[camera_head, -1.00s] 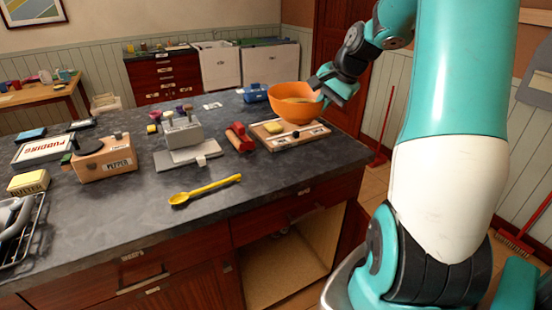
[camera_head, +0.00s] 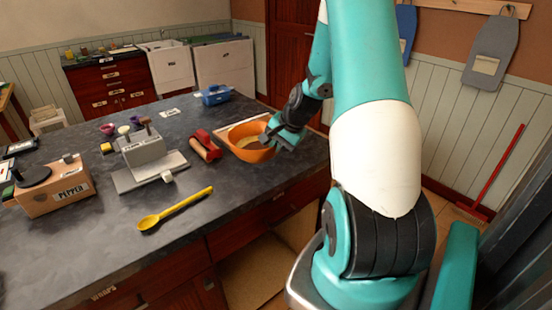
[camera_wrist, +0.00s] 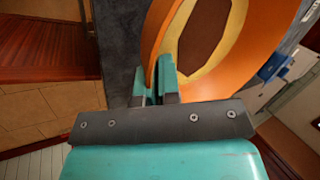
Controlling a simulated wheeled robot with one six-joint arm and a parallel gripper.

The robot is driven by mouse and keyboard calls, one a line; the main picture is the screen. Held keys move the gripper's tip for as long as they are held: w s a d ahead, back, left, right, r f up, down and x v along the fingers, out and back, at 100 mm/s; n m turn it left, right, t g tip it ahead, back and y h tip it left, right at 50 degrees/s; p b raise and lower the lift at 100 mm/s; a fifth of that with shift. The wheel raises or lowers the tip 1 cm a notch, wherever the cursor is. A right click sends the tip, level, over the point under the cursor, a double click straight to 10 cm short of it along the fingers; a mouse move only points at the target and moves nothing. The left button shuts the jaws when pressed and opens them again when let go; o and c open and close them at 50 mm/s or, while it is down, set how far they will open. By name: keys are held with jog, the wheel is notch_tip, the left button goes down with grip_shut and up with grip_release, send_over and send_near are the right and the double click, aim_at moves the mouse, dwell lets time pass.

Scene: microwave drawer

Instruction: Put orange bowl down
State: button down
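The orange bowl (camera_head: 247,149) is over the right part of the dark counter (camera_head: 120,240), low at its surface. I cannot tell whether its base touches. It covers most of a wooden board (camera_head: 232,127). My gripper (camera_head: 270,139) is at the bowl's right side. In the wrist view the fingers of my gripper (camera_wrist: 154,84) stand on both sides of the rim of the bowl (camera_wrist: 262,45), shut on it. The bowl looks tilted in that view, with a yellow band and a brown middle inside.
A red rolling-pin-like object (camera_head: 205,146) lies just left of the bowl. A blue caddy (camera_head: 215,95) stands behind it. A grey scale-like box (camera_head: 142,148) and a yellow spoon (camera_head: 175,208) are further left. Bare counter lies in front of the bowl.

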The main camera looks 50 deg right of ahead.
jog(key=shift+f+p, duration=0.3)
jog(key=shift+f, duration=2.2)
jog(key=shift+f, duration=0.1)
jog(key=shift+f, duration=0.15)
jog(key=c, duration=1.3)
grip_release()
jog(key=shift+c, duration=0.2)
jog(key=a+b+v, duration=0.1)
jog(key=b+v, duration=0.1)
jog(key=v, duration=1)
jog(key=w+a+r+n+g+y, duration=0.1)
jog(key=a+r+n, duration=0.25)
jog(key=a, duration=0.45)
jog(key=w+a+r+n+y, duration=0.15)
jog(key=a+n, duration=0.25)
jog(key=a, duration=0.4)
jog(key=a+r+n+g+y, duration=0.1)
jog(key=a+r+n, duration=0.25)
jog(key=a, duration=0.45)
jog(key=s+a+r+n+g, duration=0.3)
jog(key=s+a+n, duration=0.9)
jog(key=s+a, duration=0.3)
jog(key=shift+a+g, duration=0.3)
jog(key=shift+a, duration=0.45)
